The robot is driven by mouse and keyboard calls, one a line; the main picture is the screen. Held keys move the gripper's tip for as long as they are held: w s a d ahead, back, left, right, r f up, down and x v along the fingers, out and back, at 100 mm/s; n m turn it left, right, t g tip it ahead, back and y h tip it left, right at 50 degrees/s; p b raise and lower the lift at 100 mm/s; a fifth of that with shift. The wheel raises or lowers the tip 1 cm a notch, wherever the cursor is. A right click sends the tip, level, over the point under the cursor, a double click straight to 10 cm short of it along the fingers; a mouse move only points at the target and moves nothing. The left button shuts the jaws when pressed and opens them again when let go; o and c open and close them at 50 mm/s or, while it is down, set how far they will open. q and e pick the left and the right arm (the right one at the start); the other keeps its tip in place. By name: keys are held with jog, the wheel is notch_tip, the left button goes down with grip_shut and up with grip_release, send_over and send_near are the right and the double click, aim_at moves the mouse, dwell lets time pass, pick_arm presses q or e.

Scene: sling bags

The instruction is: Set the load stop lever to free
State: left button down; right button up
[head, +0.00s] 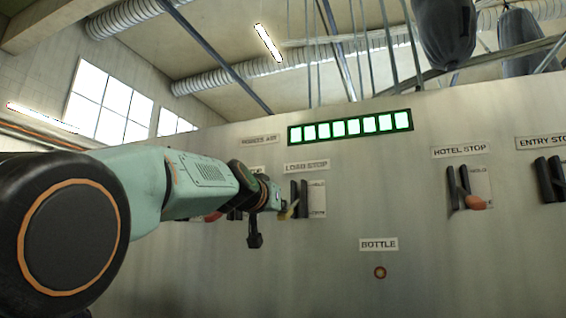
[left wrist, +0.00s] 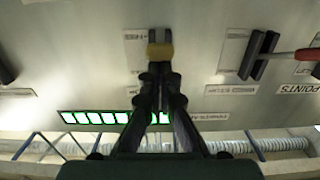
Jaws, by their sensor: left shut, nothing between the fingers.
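The load stop lever has a dark two-plate bracket (head: 300,198) on the grey panel, under a "LOAD STOP" label (head: 307,166). A small marked plate (head: 317,198) sits beside it; its words are too small to read surely. A yellow handle (head: 289,213) shows at the bracket, and in the left wrist view a yellow block (left wrist: 160,52) shows at the fingertips. My left gripper (head: 276,203) is shut and empty, close in front of the handle; I cannot tell whether they touch. Its dark fingers (left wrist: 160,72) also show in the left wrist view. My right gripper is out of view.
A hotel stop lever (head: 468,190) with an orange handle and an entry stop lever (head: 550,180) are at the right. A red-handled lever (left wrist: 290,55) is beside my left gripper. A bottle button (head: 380,272) is below. Dark bags (head: 445,35) hang above the panel.

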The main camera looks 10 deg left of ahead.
pick_arm(q)
jog(key=shift+w+d+f+b, duration=0.1)
jog(key=shift+f+b, duration=0.2)
jog(key=shift+f, duration=0.5)
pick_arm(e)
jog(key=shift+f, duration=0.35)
pick_arm(q)
jog(key=shift+r, duration=0.15)
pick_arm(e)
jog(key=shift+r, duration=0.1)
pick_arm(q)
jog(key=s+a+r+b, duration=0.2)
jog(key=s+r+b, duration=0.1)
jog(key=s, duration=0.8)
jog(key=shift+s+a, duration=0.2)
jog(key=shift+s, duration=0.2)
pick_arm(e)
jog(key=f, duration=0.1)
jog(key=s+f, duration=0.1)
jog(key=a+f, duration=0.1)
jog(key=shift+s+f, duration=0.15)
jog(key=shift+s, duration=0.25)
pick_arm(q)
jog(key=shift+w+f, duration=0.1)
